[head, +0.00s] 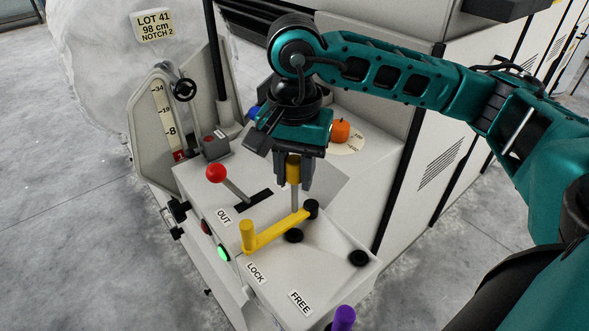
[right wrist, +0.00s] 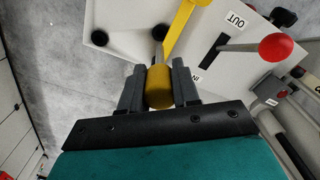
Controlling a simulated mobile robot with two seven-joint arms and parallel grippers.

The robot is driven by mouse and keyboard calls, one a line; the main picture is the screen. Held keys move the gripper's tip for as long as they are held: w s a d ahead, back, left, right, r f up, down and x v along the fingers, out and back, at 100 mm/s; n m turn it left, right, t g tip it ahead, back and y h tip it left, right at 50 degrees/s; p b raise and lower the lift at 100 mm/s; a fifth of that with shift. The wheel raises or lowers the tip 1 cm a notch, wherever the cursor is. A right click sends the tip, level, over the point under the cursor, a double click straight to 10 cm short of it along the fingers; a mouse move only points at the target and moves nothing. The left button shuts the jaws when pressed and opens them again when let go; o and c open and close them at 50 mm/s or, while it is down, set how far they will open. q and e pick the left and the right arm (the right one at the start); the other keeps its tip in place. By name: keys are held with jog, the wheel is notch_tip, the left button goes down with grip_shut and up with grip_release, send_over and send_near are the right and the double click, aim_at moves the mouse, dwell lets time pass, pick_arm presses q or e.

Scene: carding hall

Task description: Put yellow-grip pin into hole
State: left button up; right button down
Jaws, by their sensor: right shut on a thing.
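The yellow-grip pin, with its yellow grip (head: 292,170) and thin metal shaft, is upright in my right gripper (head: 293,182). The gripper is shut on the grip, which also shows in the right wrist view (right wrist: 159,87). In the head view the shaft's lower end overlaps the yellow crank bar (head: 275,232); I cannot tell whether it touches. One black-rimmed hole (head: 293,236) lies just in front of the bar, above the LOCK label (head: 256,272). Another black-rimmed hole (head: 358,258) lies further right, near the FREE label (head: 300,302). My left gripper is out of view.
A red-knobbed lever (head: 216,173) stands in a slot left of the pin. A green lit button (head: 223,252) is on the panel's front. An orange knob (head: 340,131) is behind my gripper. A purple grip (head: 343,318) stands at the bottom edge.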

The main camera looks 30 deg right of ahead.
aim_at(294, 212)
jog(key=shift+f+b, duration=2.55)
jog(key=shift+f, duration=0.25)
jog(key=shift+f+b, duration=0.1)
jog(key=shift+b, duration=0.25)
pick_arm(q)
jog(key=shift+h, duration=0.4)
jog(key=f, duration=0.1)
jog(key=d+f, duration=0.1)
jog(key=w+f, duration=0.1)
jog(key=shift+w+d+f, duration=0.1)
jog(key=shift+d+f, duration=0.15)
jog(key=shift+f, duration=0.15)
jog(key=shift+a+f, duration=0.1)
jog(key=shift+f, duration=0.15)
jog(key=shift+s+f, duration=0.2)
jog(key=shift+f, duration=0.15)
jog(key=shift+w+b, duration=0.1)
jog(key=shift+b, duration=0.4)
